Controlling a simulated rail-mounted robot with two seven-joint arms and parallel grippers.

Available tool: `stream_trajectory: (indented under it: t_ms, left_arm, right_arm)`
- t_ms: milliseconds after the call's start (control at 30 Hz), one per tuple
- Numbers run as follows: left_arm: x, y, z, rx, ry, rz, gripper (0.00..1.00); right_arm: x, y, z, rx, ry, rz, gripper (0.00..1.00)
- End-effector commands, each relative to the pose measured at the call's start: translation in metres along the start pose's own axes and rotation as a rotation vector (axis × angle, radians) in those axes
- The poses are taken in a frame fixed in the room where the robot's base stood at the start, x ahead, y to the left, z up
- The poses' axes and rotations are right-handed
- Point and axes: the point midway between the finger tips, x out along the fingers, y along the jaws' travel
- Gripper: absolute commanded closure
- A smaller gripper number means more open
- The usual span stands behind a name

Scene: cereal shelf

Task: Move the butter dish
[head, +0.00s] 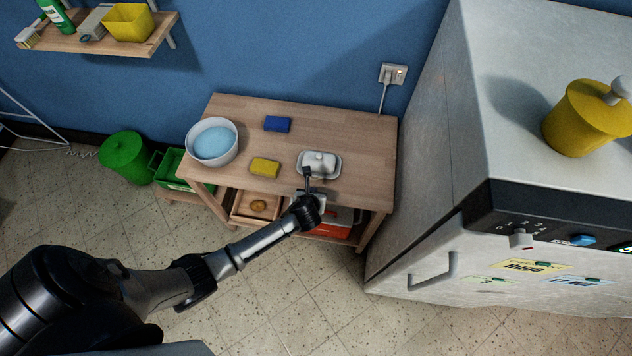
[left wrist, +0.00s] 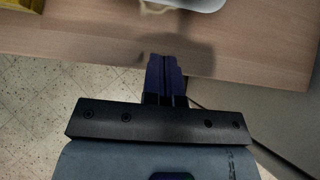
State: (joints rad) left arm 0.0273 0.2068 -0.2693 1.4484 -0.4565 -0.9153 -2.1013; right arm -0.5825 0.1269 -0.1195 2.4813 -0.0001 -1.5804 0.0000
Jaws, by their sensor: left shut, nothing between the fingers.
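The butter dish (head: 320,163) is white with a lid and stands on the wooden table (head: 345,127), near its front right part. My left gripper (head: 307,175) reaches in from the front and is at the near side of the dish in the head view. In the left wrist view the left gripper (left wrist: 166,75) has its fingers together and empty, over the table's front edge. Only the near edge of the dish (left wrist: 200,4) shows at the top of that view, ahead of the fingertips and apart from them. My right gripper is in neither view.
A yellow sponge (head: 264,167), a blue sponge (head: 277,124) and a white bowl with blue content (head: 213,142) share the table. A large white fridge (head: 430,140) stands close at the right. A green bin (head: 125,157) is at the left. The table's back right is clear.

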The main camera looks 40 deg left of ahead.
Motion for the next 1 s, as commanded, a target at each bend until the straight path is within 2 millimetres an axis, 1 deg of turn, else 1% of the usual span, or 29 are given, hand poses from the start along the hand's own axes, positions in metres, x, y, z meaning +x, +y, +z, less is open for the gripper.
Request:
stream_trajectory:
  t_ms: [33,167,233,400,600,1000]
  left_arm:
    - [0.012,-0.001,-0.002,-0.002,0.001,0.001,1.00]
    - [0.034,0.000,-0.002,-0.002,0.001,0.001,1.00]
    - [0.039,0.000,0.008,-0.003,-0.001,0.001,1.00]
    - [0.051,0.000,0.020,-0.002,0.000,0.000,1.00]
    - [0.057,0.000,0.027,-0.001,0.001,0.001,1.00]
    - [0.058,0.001,0.029,-0.001,0.000,0.001,1.00]
  right_arm:
    - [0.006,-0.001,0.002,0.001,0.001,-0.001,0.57]
    - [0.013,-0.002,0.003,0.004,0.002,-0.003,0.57]
    - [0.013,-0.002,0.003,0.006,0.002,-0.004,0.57]
    - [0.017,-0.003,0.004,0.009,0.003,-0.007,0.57]
    - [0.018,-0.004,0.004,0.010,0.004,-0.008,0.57]
    - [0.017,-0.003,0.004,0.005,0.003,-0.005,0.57]
